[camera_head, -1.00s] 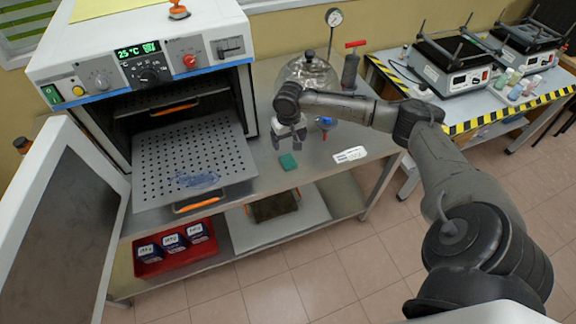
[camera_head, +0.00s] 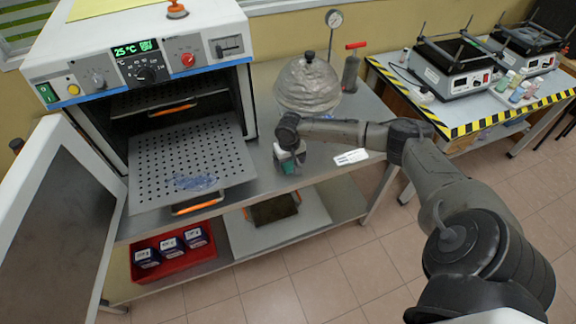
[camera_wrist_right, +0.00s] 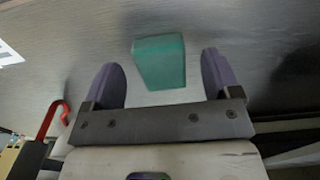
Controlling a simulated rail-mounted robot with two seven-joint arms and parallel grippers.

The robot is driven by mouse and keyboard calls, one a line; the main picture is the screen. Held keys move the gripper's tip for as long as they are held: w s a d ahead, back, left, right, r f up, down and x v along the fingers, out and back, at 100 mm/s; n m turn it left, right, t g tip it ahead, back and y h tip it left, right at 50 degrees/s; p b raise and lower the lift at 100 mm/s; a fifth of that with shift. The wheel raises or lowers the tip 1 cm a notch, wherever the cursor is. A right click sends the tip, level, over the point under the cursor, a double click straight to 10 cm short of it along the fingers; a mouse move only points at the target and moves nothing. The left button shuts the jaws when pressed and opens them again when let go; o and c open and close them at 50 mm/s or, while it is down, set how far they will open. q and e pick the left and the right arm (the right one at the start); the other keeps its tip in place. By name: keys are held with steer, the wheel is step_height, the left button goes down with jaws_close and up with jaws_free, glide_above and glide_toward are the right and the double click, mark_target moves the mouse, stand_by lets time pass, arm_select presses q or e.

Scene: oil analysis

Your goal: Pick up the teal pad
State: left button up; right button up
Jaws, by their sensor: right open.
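The teal pad (camera_head: 288,168) lies on the metal bench near its front edge, partly hidden by my right gripper in the head view. In the right wrist view the teal pad (camera_wrist_right: 159,62) is a small block lying between and slightly beyond the two fingertips. My right gripper (camera_head: 289,160) is over the pad, and its open fingers show in the right wrist view (camera_wrist_right: 163,75), with a gap on each side of the pad. My left gripper is not in view.
An oven (camera_head: 150,50) with its door open has a perforated tray (camera_head: 160,165) pulled out left of the pad. A wrapped dome-shaped vessel (camera_head: 308,85) stands behind my gripper. A white label (camera_head: 351,157) lies to the right. A red bin (camera_head: 203,257) sits on the lower shelf.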

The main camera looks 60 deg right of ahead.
mark_target(290, 165)
steer(key=shift+f, duration=0.75)
steer(key=c, duration=1)
steer(key=shift+r, duration=0.1)
steer(key=shift+r, duration=0.5)
step_height(290, 165, up, 3)
steer(key=shift+s+a+r+p, duration=0.1)
steer(key=shift+s+r+p, duration=0.1)
steer(key=shift+p, duration=0.45)
steer(key=s+a+r+p, duration=0.2)
steer(key=s+a+r, duration=0.4)
steer(key=s, duration=0.3)
steer(key=shift+a+r, duration=0.2)
steer(key=shift+r, duration=0.05)
steer(key=shift+s, duration=0.1)
